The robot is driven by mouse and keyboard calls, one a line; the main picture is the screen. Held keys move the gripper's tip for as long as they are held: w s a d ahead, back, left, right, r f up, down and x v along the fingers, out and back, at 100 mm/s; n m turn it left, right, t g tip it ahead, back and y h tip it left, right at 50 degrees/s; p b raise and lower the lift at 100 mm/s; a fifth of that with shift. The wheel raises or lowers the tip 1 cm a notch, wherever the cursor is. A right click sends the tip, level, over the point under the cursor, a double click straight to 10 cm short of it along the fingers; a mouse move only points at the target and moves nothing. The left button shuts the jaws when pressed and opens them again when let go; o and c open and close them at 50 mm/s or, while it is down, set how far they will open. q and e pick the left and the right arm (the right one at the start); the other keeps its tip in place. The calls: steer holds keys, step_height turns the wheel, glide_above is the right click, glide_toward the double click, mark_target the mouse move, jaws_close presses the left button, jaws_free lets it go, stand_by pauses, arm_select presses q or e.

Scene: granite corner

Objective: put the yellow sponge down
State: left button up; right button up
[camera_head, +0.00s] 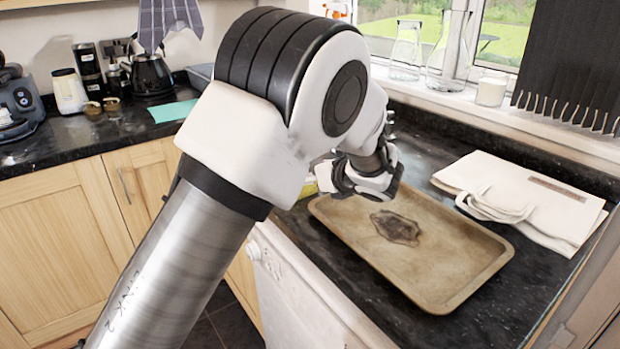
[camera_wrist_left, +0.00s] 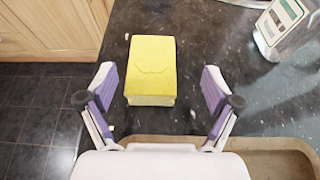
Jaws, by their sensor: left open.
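The yellow sponge (camera_wrist_left: 151,68) lies flat on the dark granite counter in the left wrist view, near the counter's edge. My left gripper (camera_wrist_left: 160,90) is open, with its purple-padded fingers on either side of the sponge's near end. A gap shows on each side, so neither finger touches it. In the head view my left arm hides most of the sponge; a small yellow patch (camera_head: 308,188) shows beside my wrist. My left fingertips are mostly hidden there. My right gripper is not in view.
A brown baking tray (camera_head: 450,290) lies close to my left gripper. A clear bottle with a green label (camera_wrist_left: 283,27) stands to the right in the wrist view. A folded cream cloth bag (camera_head: 530,195) lies right of the tray. Glassware stands on the windowsill (camera_head: 520,118).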

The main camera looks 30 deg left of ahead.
arm_select(q)
steer(key=x, duration=0.7)
steer(key=shift+s+a+f, duration=0.1)
steer(key=shift+s+a, duration=0.1)
steer(key=shift+s, duration=0.2)
steer(key=shift+c, duration=0.3)
steer(key=shift+d, duration=0.1)
steer(key=c, duration=1)
steer(key=shift+c, duration=0.2)
